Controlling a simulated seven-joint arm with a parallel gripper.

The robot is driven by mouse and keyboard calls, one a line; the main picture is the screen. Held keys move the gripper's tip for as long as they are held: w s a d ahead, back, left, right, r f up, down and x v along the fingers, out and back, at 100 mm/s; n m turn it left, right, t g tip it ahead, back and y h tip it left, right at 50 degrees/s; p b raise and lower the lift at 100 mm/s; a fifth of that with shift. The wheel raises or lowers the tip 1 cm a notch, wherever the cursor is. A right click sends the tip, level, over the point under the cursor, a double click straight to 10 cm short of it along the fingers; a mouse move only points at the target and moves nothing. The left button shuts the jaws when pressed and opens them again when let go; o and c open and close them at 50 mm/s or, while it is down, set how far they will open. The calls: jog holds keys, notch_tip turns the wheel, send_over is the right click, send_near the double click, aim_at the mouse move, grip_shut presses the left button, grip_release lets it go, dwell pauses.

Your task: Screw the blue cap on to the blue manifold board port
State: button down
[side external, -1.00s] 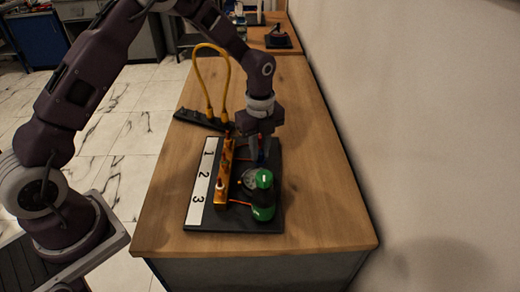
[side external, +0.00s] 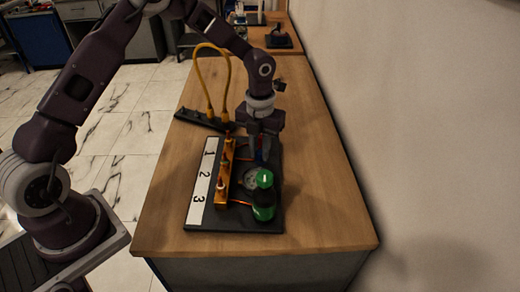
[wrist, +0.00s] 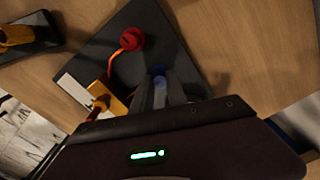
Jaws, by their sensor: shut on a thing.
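The orange manifold (side external: 222,188) stands on a black base plate (side external: 235,222) beside a white strip marked 1, 2, 3. My gripper (side external: 261,152) points down over the far right part of the plate. It is shut on the blue cap (wrist: 158,70), which shows between the fingertips (wrist: 160,88) in the wrist view. The cap is low, close above or on the blue port; the fingers hide the port, so I cannot tell whether they touch.
A green-capped cylinder (side external: 263,200) and a round gauge (side external: 250,178) stand near the gripper. A red cap (wrist: 131,39) shows in the wrist view. A yellow hose loop (side external: 213,75) rises from a black strip behind. The table's right side is clear.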

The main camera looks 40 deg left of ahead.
jog(key=m, duration=0.5)
jog(key=shift+w+d, duration=0.15)
jog(key=shift+d, duration=0.05)
jog(key=m, duration=0.4)
jog(key=shift+f, duration=0.1)
jog(key=shift+m, duration=0.7)
jog(key=c, duration=1.5)
grip_release()
